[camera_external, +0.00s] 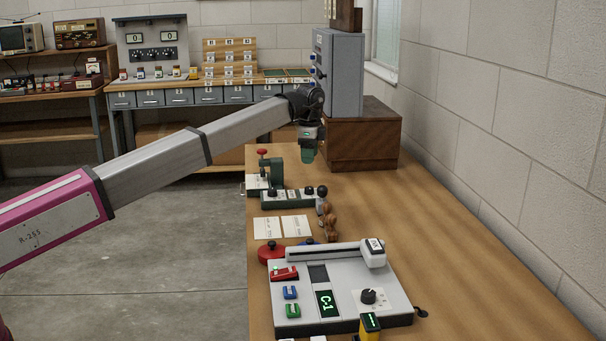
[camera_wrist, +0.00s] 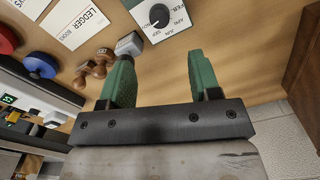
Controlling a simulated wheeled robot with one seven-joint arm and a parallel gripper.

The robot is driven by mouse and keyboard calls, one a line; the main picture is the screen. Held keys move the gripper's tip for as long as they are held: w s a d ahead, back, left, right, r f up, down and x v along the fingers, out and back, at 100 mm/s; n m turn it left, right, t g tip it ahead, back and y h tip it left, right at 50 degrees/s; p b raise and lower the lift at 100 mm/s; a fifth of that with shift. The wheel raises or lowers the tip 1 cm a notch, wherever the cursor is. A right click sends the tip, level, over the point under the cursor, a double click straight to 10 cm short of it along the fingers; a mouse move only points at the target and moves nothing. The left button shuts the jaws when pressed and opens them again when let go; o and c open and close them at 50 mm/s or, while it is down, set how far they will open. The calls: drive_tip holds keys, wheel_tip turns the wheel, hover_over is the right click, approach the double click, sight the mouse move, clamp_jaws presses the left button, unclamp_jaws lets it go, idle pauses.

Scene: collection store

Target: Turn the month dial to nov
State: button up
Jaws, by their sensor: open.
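The month dial (camera_wrist: 158,15) is a black round knob on a white plate with short month labels around it, at the top of the wrist view. The plate sits on a green base, partly cut off by the frame edge. I cannot read for sure which month the knob points to. In the external view a low green device (camera_external: 290,199) with black knobs stands on the bench, probably the same one. My gripper (camera_wrist: 160,58) has green fingers, spread apart with nothing between them. In the external view my gripper (camera_external: 307,152) hangs above the bench, beyond the device and apart from it.
Wooden-handled stamps (camera_external: 328,218) and paper cards (camera_external: 282,227) lie close to the device. A grey machine with its own knob (camera_external: 368,296) stands nearer the camera. A wooden box (camera_external: 362,140) stands behind my gripper. The bench's right side is clear.

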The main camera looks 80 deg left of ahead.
sight(309, 188)
drive_tip(key=shift+m, duration=0.6)
wheel_tip(309, 188, down, 11)
drive_tip(key=shift+r, duration=0.1)
idle(0.4)
drive_tip(key=c, duration=0.9)
